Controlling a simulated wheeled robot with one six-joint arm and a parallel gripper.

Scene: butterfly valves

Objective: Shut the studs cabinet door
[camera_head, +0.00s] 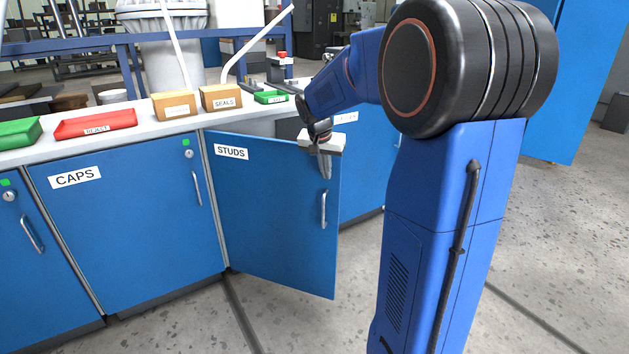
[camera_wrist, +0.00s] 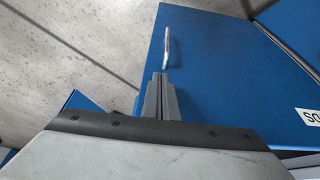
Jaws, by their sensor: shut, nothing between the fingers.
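The studs cabinet door (camera_head: 270,215) is blue with a white STUDS label (camera_head: 231,152) at its upper left. It stands ajar, swung out from the cabinet front, hinged on its left. Its vertical metal handle (camera_head: 323,209) is near the free right edge. My gripper (camera_head: 325,176) is shut and empty, pointing down at the upper right of the door, above the handle. In the wrist view the shut fingers (camera_wrist: 161,82) overlap the blue door (camera_wrist: 220,75), with the handle (camera_wrist: 167,47) just beyond the tips. I cannot tell whether the fingers touch the door.
The CAPS door (camera_head: 125,220) to the left is shut. The worktop (camera_head: 150,126) above holds a red reject tray (camera_head: 95,124), green trays and a SEALS box (camera_head: 221,98). The grey floor (camera_head: 290,325) in front of the open door is clear.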

